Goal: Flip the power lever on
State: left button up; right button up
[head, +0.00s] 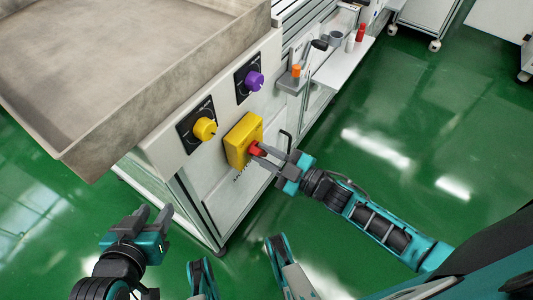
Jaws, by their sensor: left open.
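A yellow box (239,133) with a red knob (256,148) is fixed to the pale side panel of the machine. My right gripper (262,154) is at the red knob, its two fingers on either side of it; whether they grip it is too small to tell. A lever with a black handle (318,44) stands on the machine's side farther back, away from both grippers. Which part is the power lever is not marked clearly. My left gripper (153,213) is open and empty over the green floor at the lower left.
A yellow dial (205,129) and a purple dial (254,82) sit on the panel. A large grey tray (130,118) overhangs at the upper left. A small shelf (338,70) holds bottles. The green floor (420,130) on the right is clear.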

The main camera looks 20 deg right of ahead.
grip_shut()
pick_arm(q)
jog(key=shift+s+r, duration=0.1)
pick_arm(e)
jog(key=shift+r+m, duration=0.1)
jog(key=shift+m, duration=0.2)
jog(key=shift+r+m+p, duration=0.1)
jog(key=shift+m+p, duration=0.8)
jog(key=m+p, duration=0.1)
jog(key=m, duration=0.2)
jog(key=shift+w+d+m+p, duration=0.1)
jog(key=shift+d+m+p, duration=0.05)
jog(key=shift+m+p, duration=0.5)
jog(key=shift+m, duration=0.45)
jog(key=m, duration=0.2)
jog(key=shift+d+m, duration=0.1)
jog(key=shift+m, duration=0.2)
pick_arm(q)
jog(key=shift+s+a+r+y+p, duration=0.15)
jog(key=shift+a+r+p, duration=0.05)
jog(key=shift+a+r, duration=0.2)
jog(key=shift+s+a+r+y+p, duration=0.1)
jog(key=shift+a+r+y+p, duration=0.15)
jog(key=shift+r, duration=0.2)
pick_arm(e)
jog(key=shift+w+f+m, duration=0.1)
jog(key=shift+f+m, duration=0.1)
jog(key=shift+m, duration=1.8)
